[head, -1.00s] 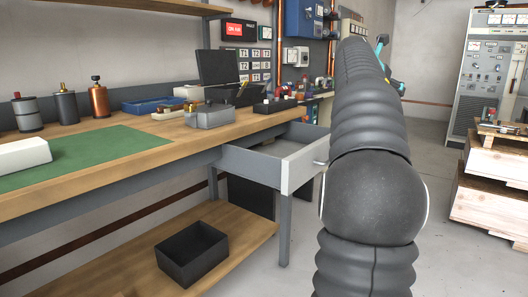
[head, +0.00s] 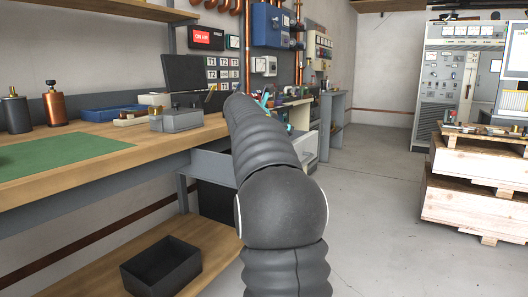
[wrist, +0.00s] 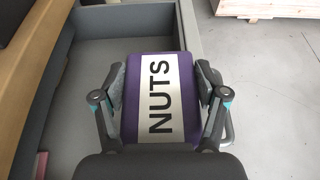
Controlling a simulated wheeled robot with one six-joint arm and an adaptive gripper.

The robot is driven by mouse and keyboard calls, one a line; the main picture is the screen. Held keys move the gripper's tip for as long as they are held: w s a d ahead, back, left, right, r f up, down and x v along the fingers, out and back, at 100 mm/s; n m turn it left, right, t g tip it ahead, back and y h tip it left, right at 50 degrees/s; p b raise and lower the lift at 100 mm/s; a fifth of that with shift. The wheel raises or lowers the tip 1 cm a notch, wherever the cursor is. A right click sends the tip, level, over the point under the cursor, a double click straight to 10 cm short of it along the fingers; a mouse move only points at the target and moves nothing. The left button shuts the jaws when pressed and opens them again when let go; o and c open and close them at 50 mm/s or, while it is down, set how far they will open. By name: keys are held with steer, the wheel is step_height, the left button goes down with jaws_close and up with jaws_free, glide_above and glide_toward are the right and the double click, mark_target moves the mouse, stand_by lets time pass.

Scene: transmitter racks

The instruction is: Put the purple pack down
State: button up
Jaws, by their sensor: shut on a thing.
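The purple pack (wrist: 181,72) with a white label reading NUTS is in the wrist view, held between the two fingers of my gripper (wrist: 160,88). The fingers press on its left and right sides. Behind and below it in the wrist view is the grey open drawer (wrist: 90,57) and the floor. In the head view my arm hides the pack, and the gripper shows only as a small teal bit (head: 265,98) behind the arm.
A wooden workbench (head: 130,145) with a green mat (head: 60,154) stands at left. A black bin (head: 162,268) sits on its lower shelf. Stacked wooden crates (head: 470,190) stand at right. The floor (head: 370,210) between is clear.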

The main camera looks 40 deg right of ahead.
steer(key=shift+w+f+b, duration=0.35)
steer(key=shift+w+f, duration=0.6)
steer(key=shift+f, duration=0.25)
steer(key=shift+w+f+b, duration=0.35)
steer(key=shift+w+f, duration=0.55)
steer(key=shift+f, duration=0.35)
steer(key=shift+w+f+b, duration=0.35)
steer(key=shift+w+f, duration=0.6)
steer(key=shift+f, duration=0.25)
steer(key=shift+f, duration=0.45)
steer(key=shift+f, duration=0.15)
steer(key=o, duration=1.3)
steer(key=shift+c, duration=0.2)
steer(key=shift+r, duration=0.25)
steer(key=v, duration=1.2)
steer(key=shift+r+p, duration=0.3)
steer(key=shift+r, duration=0.05)
